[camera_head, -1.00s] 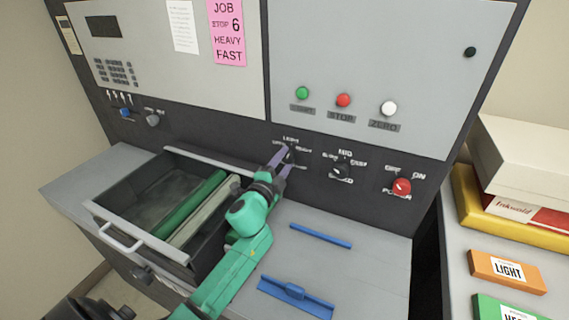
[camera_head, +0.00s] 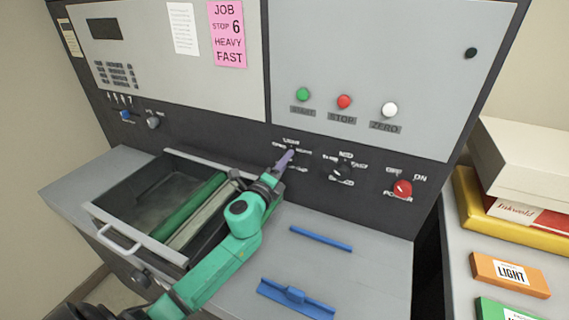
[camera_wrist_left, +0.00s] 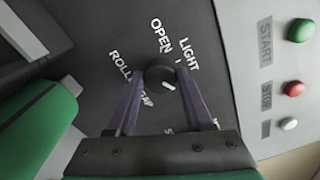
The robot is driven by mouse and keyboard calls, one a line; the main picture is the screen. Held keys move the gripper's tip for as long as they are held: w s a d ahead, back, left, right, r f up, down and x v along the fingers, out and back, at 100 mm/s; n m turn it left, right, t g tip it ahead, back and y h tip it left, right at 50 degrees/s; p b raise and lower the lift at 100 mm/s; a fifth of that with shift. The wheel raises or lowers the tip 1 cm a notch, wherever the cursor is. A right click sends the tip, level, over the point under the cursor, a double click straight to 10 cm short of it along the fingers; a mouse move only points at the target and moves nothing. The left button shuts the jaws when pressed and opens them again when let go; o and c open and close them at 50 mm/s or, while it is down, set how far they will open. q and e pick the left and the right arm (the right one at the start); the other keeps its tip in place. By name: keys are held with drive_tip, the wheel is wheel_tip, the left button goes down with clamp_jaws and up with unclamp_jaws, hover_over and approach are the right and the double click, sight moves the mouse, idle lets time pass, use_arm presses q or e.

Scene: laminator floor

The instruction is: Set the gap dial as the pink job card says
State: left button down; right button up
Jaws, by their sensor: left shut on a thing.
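The pink job card (camera_head: 228,35) on the upper panel reads JOB, STOP 6, HEAVY, FAST. My left gripper (camera_head: 286,160) is at the gap dial, left of the speed dial (camera_head: 341,173); its fingers largely cover the dial there. In the left wrist view the gripper (camera_wrist_left: 160,80) is shut on the dark round dial knob (camera_wrist_left: 160,72), a finger on each side. OPEN, LIGHT and part of ROLL GAP show around the knob; other lettering is hidden behind the fingers. A white mark shows on the knob's lower-right side. My right gripper is not in view.
An open drawer (camera_head: 125,238) with a green roll (camera_head: 190,208) lies under my left forearm. Start, stop and zero buttons sit above the dials, and a red power knob (camera_head: 402,189) is at the right. Blue guides (camera_head: 320,238) lie on the grey deck. Labelled boxes stand at the right.

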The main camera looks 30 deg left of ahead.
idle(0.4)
use_arm(q)
drive_tip(key=shift+c, duration=1.4)
unclamp_jaws()
drive_tip(key=s+b, duration=0.3)
drive_tip(key=s, duration=1.1)
drive_tip(key=shift+s+d+f+b, duration=0.2)
drive_tip(key=shift+s+d+b, duration=0.1)
drive_tip(key=shift+b, duration=0.05)
